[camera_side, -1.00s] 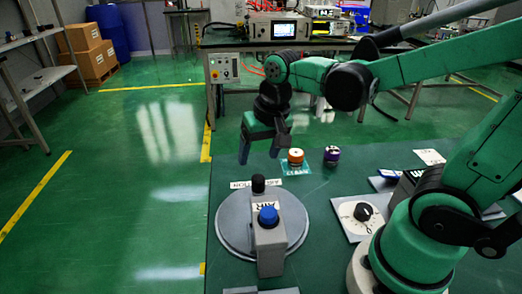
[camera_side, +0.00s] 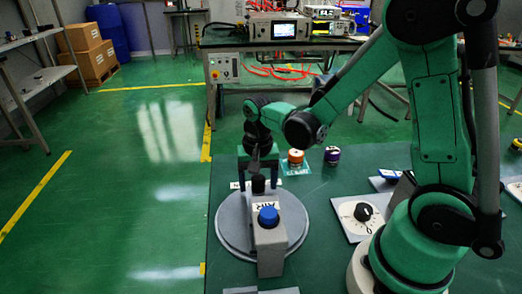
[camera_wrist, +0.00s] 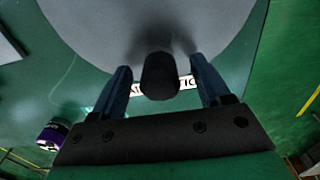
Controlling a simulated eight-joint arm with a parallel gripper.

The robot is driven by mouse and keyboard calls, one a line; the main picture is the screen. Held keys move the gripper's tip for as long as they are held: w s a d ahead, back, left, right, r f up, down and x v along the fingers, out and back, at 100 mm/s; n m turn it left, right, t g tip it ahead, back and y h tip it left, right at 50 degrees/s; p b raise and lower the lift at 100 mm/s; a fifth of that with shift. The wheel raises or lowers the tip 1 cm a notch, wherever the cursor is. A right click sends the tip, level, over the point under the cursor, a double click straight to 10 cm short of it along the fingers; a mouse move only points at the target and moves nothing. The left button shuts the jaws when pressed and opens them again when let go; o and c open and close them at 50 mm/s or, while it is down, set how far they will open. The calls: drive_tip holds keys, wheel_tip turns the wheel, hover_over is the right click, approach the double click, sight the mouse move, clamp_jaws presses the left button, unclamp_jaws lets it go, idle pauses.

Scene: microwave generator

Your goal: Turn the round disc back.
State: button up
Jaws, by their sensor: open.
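The round grey disc (camera_side: 229,226) lies flat on the green table, with a grey block marked AIR (camera_side: 268,243) standing over its right part. The block has a blue button (camera_side: 268,215) on top. A black knob (camera_side: 258,184) stands up at the disc's far edge. My gripper (camera_side: 258,178) is at the far edge of the disc, pointing down, with its fingers on either side of the knob. In the wrist view my gripper (camera_wrist: 160,85) is open, with the black knob (camera_wrist: 160,76) between the blue fingers and gaps on both sides. The disc (camera_wrist: 100,30) fills the top there.
An orange-and-white cylinder (camera_side: 295,156) and a purple-and-black cylinder (camera_side: 332,154) stand beyond the disc to the right. A white dial plate (camera_side: 352,224) with a black knob lies right of the disc. A label partly hidden by my gripper lies behind the knob.

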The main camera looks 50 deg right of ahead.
clamp_jaws()
idle(1.5)
